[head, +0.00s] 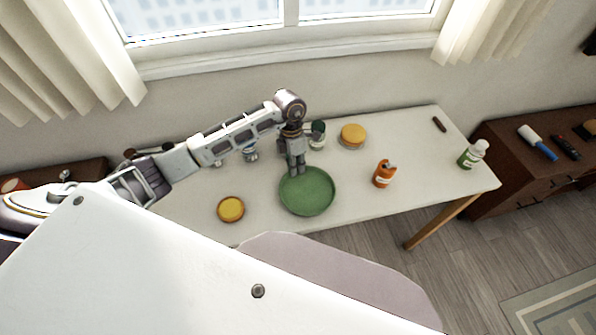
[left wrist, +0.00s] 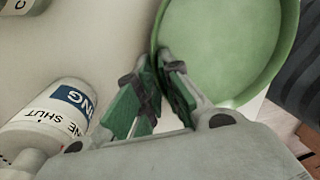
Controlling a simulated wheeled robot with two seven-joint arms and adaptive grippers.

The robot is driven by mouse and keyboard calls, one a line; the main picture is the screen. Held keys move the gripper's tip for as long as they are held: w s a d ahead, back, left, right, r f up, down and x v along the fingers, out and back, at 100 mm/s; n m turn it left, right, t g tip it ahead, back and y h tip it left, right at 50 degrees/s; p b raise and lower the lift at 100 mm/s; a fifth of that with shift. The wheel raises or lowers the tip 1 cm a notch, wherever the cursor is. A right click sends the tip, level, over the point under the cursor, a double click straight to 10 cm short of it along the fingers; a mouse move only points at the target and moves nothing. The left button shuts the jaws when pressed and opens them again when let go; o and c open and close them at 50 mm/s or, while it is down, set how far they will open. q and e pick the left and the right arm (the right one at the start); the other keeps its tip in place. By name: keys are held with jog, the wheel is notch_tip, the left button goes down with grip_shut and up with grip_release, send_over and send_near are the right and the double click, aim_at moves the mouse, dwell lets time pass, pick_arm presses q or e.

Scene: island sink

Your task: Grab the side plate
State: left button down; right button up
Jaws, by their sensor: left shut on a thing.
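The side plate is a round green plate (head: 307,197) with a raised rim, lying at the front middle of the white table. My left gripper (head: 297,172) reaches down to the plate's far rim. In the left wrist view the plate (left wrist: 225,45) fills the upper right, and my left gripper (left wrist: 163,62) has its fingertips at the plate's rim, shut on it. The plate looks flat at table height; I cannot tell whether it is raised. My right gripper is not in view.
On the white table (head: 405,145) stand a yellow round item (head: 231,209), another yellow one (head: 353,134), an orange bottle (head: 384,174) and a green-and-white bottle (head: 472,154). A white labelled bottle (left wrist: 52,115) lies close to the gripper. A brown cabinet (head: 510,160) is at right.

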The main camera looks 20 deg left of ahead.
pick_arm(q)
notch_tip(320, 180, up, 8)
jog(key=shift+f+b, duration=0.1)
jog(key=shift+b, duration=0.2)
jog(key=shift+r, duration=0.7)
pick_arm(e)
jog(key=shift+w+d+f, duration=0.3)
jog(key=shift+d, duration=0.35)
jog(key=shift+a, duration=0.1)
